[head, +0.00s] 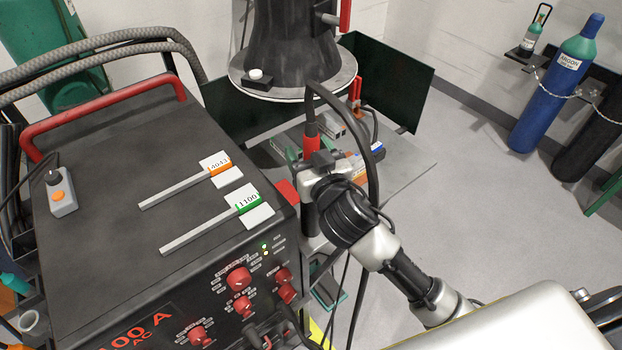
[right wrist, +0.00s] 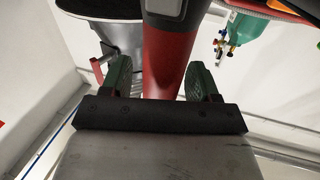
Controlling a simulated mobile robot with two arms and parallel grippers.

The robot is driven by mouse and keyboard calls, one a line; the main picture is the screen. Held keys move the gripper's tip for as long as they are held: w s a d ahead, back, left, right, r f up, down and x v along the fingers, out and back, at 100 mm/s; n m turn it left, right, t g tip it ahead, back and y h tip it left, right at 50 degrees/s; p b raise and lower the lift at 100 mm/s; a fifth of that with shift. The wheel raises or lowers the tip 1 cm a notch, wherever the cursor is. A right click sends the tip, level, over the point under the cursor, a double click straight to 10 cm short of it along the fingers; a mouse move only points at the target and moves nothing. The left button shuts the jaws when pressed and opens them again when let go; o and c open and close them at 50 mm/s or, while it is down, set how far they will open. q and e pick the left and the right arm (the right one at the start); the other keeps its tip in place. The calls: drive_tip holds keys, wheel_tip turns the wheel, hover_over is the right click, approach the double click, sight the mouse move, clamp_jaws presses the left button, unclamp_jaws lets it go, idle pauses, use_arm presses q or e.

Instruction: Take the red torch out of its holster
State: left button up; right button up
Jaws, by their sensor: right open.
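The red torch (head: 311,141) stands roughly upright beside the welding machine, with a dark cable arching from its top. In the right wrist view the torch (right wrist: 168,62) shows as a red shaft with a dark upper part, between the two green-padded fingers. My right gripper (right wrist: 161,82) is open, with a finger on each side of the torch and visible gaps. In the head view the right gripper (head: 318,163) hides the torch's lower part. The holster cannot be clearly made out behind the gripper. My left gripper is not in view.
The welding machine (head: 110,150) with two labelled rods on top fills the left. Gas cylinders (head: 555,95) stand at the far right; the floor between is clear.

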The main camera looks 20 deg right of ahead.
drive_tip(key=shift+w, duration=0.35)
drive_tip(key=shift+s, duration=0.15)
drive_tip(key=shift+c, duration=0.7)
drive_tip(key=c, duration=0.9)
drive_tip(key=shift+o, duration=0.2)
drive_tip(key=shift+r, duration=0.1)
wheel_tip(320, 180, up, 18)
